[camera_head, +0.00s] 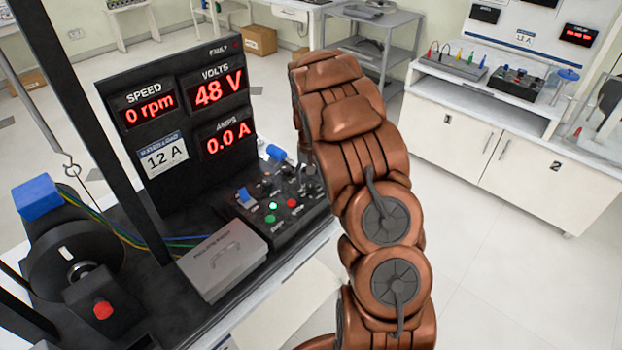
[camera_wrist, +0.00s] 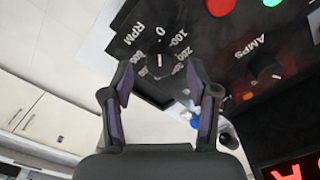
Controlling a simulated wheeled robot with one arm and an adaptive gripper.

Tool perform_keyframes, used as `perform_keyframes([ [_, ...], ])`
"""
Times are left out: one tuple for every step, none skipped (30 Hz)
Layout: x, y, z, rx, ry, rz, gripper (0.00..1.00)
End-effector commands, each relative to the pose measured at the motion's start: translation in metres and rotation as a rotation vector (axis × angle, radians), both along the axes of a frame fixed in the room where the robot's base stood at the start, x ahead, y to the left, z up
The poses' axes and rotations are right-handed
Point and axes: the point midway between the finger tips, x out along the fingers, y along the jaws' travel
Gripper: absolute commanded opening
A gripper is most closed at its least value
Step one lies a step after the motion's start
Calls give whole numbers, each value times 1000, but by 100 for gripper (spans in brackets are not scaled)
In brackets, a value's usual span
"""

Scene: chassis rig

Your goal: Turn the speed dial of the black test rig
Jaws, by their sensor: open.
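The black test rig (camera_head: 160,75) stands at the left in the head view, with lit displays reading 0 rpm, 48 V and 0.0 A. In the wrist view the speed dial (camera_wrist: 160,62) is a black knob inside a white RPM scale. Its white pointer line is at the 0 mark. My gripper (camera_wrist: 160,80) is open, with one finger on each side of the dial in the picture and nothing held. I cannot tell whether the fingers touch the knob. In the head view my arm hides the gripper and I cannot make out the speed dial.
A second black knob marked AMPS (camera_wrist: 268,72) sits to the right, with red (camera_wrist: 220,6) and green buttons above. A grey box (camera_head: 222,262) and a motor (camera_head: 75,245) are on the rig. White cabinets (camera_head: 510,150) stand at the right; the floor between is clear.

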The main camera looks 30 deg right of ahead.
Motion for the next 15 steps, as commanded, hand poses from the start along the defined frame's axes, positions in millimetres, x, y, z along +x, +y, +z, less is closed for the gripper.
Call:
perform_keyframes([
  [0, 0, -4, 2, 3, -1, 60],
  [0, 0, -7, 2, 1, -1, 60],
  [0, 0, -11, 2, 1, -1, 60],
  [0, 0, -13, 1, 0, -1, 60],
  [0, 0, -15, 2, -1, -1, 60],
  [0, 0, -17, 1, -2, -1, 60],
  [1, 0, -19, 1, -3, -1, 60],
  [1, 0, -20, 0, -4, -1, 60],
  [1, 0, -20, 0, -4, -1, 60],
  [1, 0, -21, 0, -4, -1, 60],
  [1, 0, -21, 0, -4, -1, 60],
  [1, 0, -21, 0, -4, -1, 60],
  [1, 0, -21, 0, -4, -1, 60],
  [1, 0, -21, -1, -3, -1, 60],
  [1, 0, -21, -1, -3, 0, 57],
])
